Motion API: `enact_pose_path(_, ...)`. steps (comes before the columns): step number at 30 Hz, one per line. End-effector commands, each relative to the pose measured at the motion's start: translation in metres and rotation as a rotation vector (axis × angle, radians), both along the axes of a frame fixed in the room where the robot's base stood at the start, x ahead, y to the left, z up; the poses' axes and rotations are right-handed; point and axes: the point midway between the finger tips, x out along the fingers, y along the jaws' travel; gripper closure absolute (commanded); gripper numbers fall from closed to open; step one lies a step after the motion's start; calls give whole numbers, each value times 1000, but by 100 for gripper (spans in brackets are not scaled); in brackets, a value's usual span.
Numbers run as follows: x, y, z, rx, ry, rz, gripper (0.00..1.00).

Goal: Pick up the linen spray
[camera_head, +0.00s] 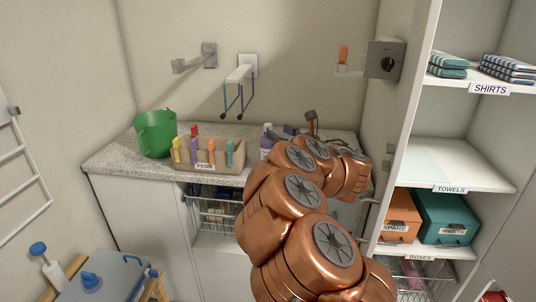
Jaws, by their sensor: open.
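A small pale bottle with a purple label (266,142) stands on the grey speckled counter (130,160), just right of the peg box. It looks like the linen spray, but its lower right side is hidden by my copper arm and its lettering is too small to read. My gripper (300,124) is over the right part of the counter, behind my arm. Its dark fingers show apart, to the right of the bottle. I see nothing held between them, though the arm covers part of the view.
A green bucket (155,134) and a cardboard box of coloured pegs (208,154) labelled PEGS stand left of the bottle. A wall bracket with hanging cords (239,76) is above the counter. An open shelf unit with towels and boxes (452,218) stands at right.

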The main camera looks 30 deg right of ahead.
Motion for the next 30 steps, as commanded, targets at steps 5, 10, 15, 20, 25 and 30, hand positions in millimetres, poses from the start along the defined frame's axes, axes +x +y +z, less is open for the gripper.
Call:
enact_pose_path(5,11,2,1,3,1,0,42)
enact_pose_path(10,29,7,4,5,-1,4,42)
enact_pose_path(15,50,10,4,5,1,0,42)
enact_pose_path(20,58,11,3,3,0,-1,42)
enact_pose_path(25,58,10,3,3,1,-2,42)
enact_pose_path(30,58,10,3,3,1,-2,60)
